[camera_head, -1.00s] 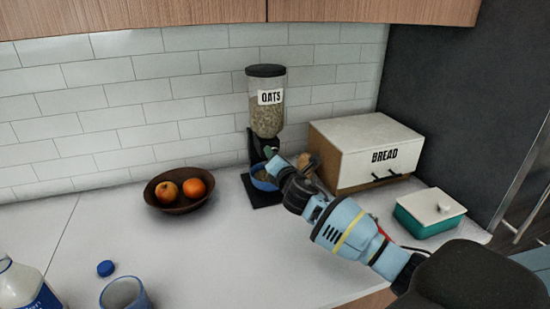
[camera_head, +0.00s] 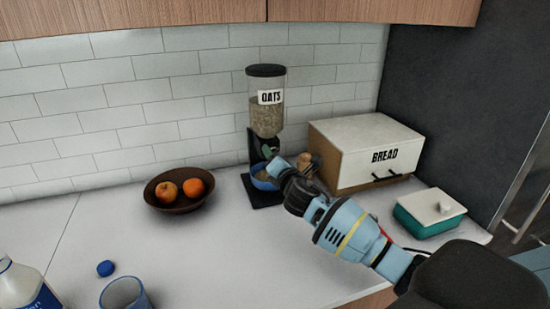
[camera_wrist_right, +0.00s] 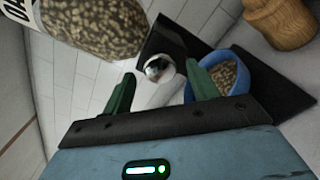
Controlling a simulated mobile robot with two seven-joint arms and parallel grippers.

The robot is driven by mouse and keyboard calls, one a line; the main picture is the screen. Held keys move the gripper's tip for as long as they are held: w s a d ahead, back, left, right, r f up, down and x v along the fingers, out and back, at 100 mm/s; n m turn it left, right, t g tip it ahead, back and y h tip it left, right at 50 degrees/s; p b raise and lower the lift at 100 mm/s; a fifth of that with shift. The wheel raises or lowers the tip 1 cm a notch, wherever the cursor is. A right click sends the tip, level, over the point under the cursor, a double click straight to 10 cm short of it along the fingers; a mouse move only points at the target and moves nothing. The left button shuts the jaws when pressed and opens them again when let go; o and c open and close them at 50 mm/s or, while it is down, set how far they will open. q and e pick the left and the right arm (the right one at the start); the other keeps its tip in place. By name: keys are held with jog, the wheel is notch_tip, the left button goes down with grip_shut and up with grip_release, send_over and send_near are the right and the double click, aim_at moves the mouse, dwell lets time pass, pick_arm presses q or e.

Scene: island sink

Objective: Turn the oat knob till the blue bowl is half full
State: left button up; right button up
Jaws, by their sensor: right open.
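The oat dispenser (camera_head: 266,115) stands against the tiled wall, a clear hopper with a black lid and OATS label, partly full of oats. The blue bowl (camera_head: 262,182) sits on its black base, partly hidden by my right gripper. In the right wrist view the bowl (camera_wrist_right: 226,110) holds oats below its rim. The shiny round knob (camera_wrist_right: 159,68) shows between the green fingers of my right gripper (camera_wrist_right: 161,80). The fingers are apart; I cannot tell whether they touch the knob. In the head view my right gripper (camera_head: 271,160) is at the dispenser's front. My left gripper is out of view.
A bread box (camera_head: 350,180) and a wooden object (camera_head: 304,160) stand right of the dispenser. A teal butter dish (camera_head: 420,225) is farther right. A brown fruit bowl (camera_head: 178,208) is left. A glass (camera_head: 122,295), blue cap (camera_head: 105,268) and bottle (camera_head: 22,285) are front left. The counter's middle is clear.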

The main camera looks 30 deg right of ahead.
jog(key=v, duration=0.7)
jog(key=shift+s, duration=0.1)
dwell(0.7)
